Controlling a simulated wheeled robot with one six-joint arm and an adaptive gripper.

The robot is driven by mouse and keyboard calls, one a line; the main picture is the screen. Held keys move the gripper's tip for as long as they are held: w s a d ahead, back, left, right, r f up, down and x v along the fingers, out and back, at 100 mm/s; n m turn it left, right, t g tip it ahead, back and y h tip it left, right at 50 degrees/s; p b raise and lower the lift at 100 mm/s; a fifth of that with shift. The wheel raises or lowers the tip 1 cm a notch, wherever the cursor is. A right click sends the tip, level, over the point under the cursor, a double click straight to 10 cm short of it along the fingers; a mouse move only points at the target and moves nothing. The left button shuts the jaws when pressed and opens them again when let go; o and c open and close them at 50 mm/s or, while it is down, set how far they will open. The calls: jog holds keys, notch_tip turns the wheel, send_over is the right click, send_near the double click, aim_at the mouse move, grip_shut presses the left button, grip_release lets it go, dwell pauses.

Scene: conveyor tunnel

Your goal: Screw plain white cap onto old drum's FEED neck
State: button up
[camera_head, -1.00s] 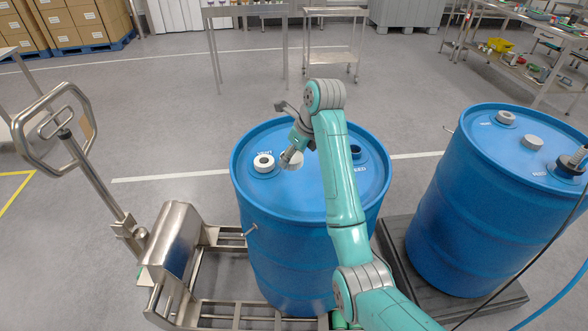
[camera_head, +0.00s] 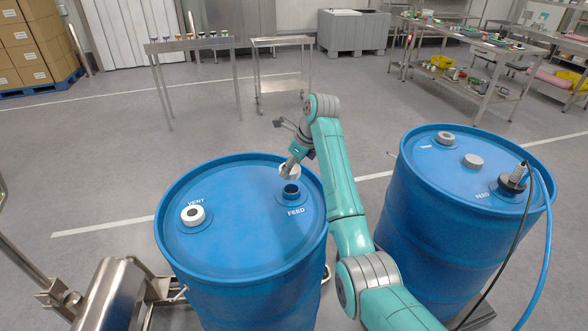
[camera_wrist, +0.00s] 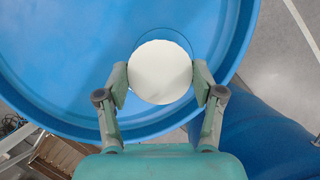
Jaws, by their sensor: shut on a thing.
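The left blue drum (camera_head: 240,250) has a VENT neck with a white ring-like cap (camera_head: 193,215) and a dark centre. Its FEED neck (camera_head: 291,190) is open and dark inside, at the right of the lid. My gripper (camera_head: 289,165) is shut on the plain white cap (camera_wrist: 160,72), one finger on each side. In the head view the held cap is just behind and above the FEED neck. In the wrist view the cap lies over the blue lid and hides what is directly beneath it. I cannot tell whether cap and neck touch.
A second blue drum (camera_head: 450,220) stands at the right, with a white cap (camera_head: 473,160) and a hose fitting (camera_head: 513,180) on its FEED neck. A steel trolley (camera_head: 115,295) is at lower left. Tables stand behind, with open floor between.

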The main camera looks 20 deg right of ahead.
aim_at(292, 186)
jog(key=shift+d+f, duration=0.2)
jog(key=shift+f, duration=0.05)
jog(key=shift+d+f, duration=0.1)
jog(key=shift+f, duration=2.15)
jog(key=shift+f, duration=1.45)
jog(key=m+h, duration=0.1)
jog(key=m, duration=0.1)
jog(key=m+t, duration=0.1)
jog(key=m, duration=0.2)
jog(key=shift+a+h, duration=0.2)
jog(key=shift+h, duration=0.2)
jog(key=o, duration=0.9)
